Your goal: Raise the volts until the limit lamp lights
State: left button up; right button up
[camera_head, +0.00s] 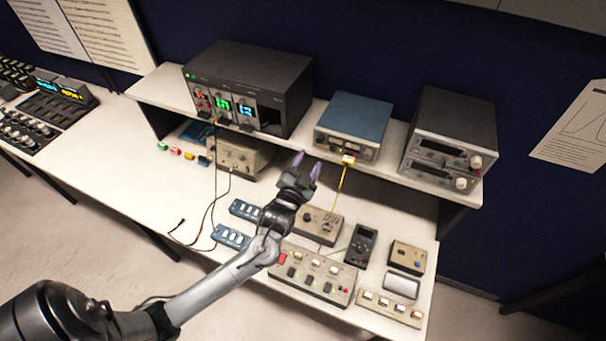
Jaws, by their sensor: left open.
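My left gripper (306,167) is open and empty, held above the bench with its purple-tipped fingers pointing toward the shelf. It is apart from every instrument. A blue-topped instrument (356,118) sits on the shelf just beyond it, with a yellow lead hanging from its front. A dark rack unit (258,78) with red, green and cyan displays stands to its left. A grey two-part unit (452,142) with white knobs stands to its right. The volts control and limit lamp cannot be told apart from other knobs and lights at this size. My right gripper is not in view.
Below my left gripper the bench holds a beige box with a knob (318,224), a long control panel (309,272), a dark handheld meter (360,246) and blue switch boxes (231,236). Thin leads cross the left side. The bench's left part is mostly clear.

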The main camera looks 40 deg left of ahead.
pick_arm(q)
jog(key=shift+v, duration=1.75)
jog(key=s+d+f+g+h+p, duration=0.2)
jog(key=s+d+g, duration=0.4)
jog(key=s, duration=0.7)
jog(key=s+d+f+g+h+p, duration=0.2)
jog(key=s+d+f+g+h, duration=0.2)
jog(key=s+d+g, duration=0.3)
jog(key=s+d, duration=0.1)
jog(key=s, duration=0.4)
jog(key=shift+s+h, duration=0.35)
jog(key=shift+h, duration=0.05)
